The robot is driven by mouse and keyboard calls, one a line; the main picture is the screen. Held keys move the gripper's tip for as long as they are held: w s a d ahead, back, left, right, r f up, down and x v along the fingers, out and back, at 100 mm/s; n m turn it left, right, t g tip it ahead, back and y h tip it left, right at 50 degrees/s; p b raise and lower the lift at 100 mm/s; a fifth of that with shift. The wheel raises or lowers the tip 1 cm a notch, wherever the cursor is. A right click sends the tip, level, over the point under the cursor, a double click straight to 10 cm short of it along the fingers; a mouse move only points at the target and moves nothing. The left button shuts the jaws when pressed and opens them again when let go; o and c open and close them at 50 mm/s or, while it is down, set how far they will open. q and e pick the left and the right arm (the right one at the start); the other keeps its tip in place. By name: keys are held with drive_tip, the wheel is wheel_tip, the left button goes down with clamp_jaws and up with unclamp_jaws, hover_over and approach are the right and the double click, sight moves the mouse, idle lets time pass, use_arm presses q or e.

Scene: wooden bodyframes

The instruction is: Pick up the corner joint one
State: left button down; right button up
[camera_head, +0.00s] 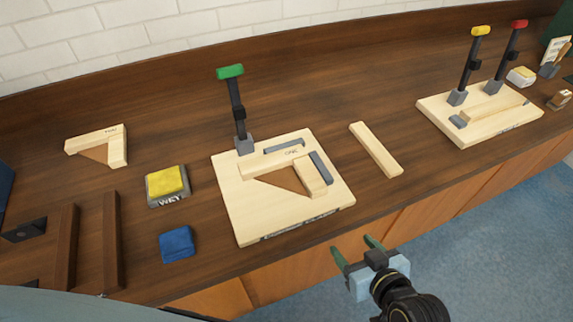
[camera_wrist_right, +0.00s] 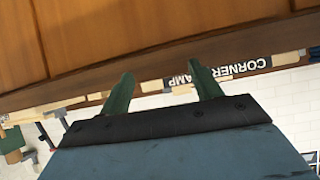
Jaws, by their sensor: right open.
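Corner joint one (camera_head: 270,163) is an L-shaped pale wooden piece with a brown triangular gusset, its label reading like "ONE". It lies on the square corner clamp board (camera_head: 240,220), against grey stop blocks, near a green-handled clamp lever (camera_head: 231,72) that stands upright. My right gripper (camera_head: 356,248) is open and empty, in front of the counter edge, right of and below the board, apart from the joint. In the right wrist view its two green fingers (camera_wrist_right: 163,82) are spread, with the board's edge lettering (camera_wrist_right: 232,70) beyond. My left gripper is not in view.
A second corner joint (camera_head: 84,142) lies at left, near a yellow-topped block marked "WET" (camera_head: 168,202) and a blue cloth (camera_head: 177,244). A loose wooden bar (camera_head: 375,150) lies right of the board. Another clamp board (camera_head: 490,128) stands farther right.

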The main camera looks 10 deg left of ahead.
wheel_tip(320, 180, up, 9)
drive_tip(key=a+t+y, duration=0.1)
drive_tip(key=a, duration=0.1)
approach(319, 188)
drive_tip(key=shift+w+a+f+n+y, duration=0.2)
drive_tip(key=shift+w+f, duration=0.1)
drive_tip(key=shift+w, duration=0.15)
drive_tip(key=shift+w+a+f+n+y, duration=0.1)
drive_tip(key=shift+w+a+f+n, duration=0.2)
drive_tip(key=shift+w, duration=0.2)
drive_tip(key=shift+b+x, duration=0.35)
drive_tip(key=shift+x, duration=2.55)
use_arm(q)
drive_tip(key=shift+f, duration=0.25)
use_arm(e)
drive_tip(key=shift+d, duration=0.1)
drive_tip(key=shift+c, duration=0.3)
drive_tip(key=c, duration=1.1)
